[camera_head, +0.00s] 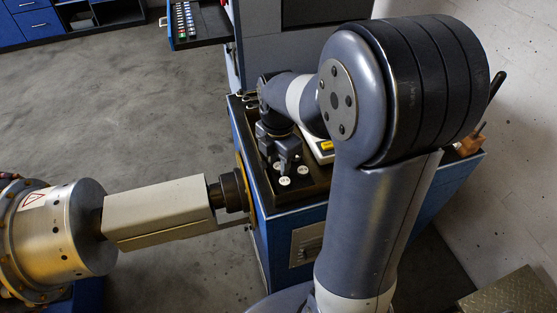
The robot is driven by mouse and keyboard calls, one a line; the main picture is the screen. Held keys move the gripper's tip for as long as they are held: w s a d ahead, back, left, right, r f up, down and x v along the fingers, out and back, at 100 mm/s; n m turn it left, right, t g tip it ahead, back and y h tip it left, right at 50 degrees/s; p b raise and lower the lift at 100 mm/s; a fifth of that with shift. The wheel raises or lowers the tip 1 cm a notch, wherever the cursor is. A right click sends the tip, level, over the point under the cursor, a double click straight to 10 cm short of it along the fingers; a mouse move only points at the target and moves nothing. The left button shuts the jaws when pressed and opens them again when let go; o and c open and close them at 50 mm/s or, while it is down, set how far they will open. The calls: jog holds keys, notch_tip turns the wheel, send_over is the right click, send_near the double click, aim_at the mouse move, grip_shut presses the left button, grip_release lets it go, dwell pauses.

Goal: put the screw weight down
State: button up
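My gripper (286,160) points down over the dark tray top (310,190) of the blue cabinet. Its fingers are small and dark here, and I cannot tell whether they are open or shut. Several small white round discs with dark marks (284,181) lie on the tray top close below and in front of the fingertips. I cannot make out a screw weight between the fingers; whatever is there is hidden or too small to tell.
A scale-like device with a yellow display (326,146) stands right of my gripper. A metal rotor (65,232) with a pale shaft housing (160,212) is at the left. A brown wooden-looking item (472,140) stands at the cabinet's right end. A control panel (186,20) is behind.

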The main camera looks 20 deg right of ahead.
aim_at(278, 166)
notch_tip(278, 166, up, 12)
jog(key=shift+r, duration=0.15)
dwell(0.4)
notch_tip(278, 166, down, 12)
jog(key=shift+w+r, duration=0.1)
jog(key=shift+r, duration=1.55)
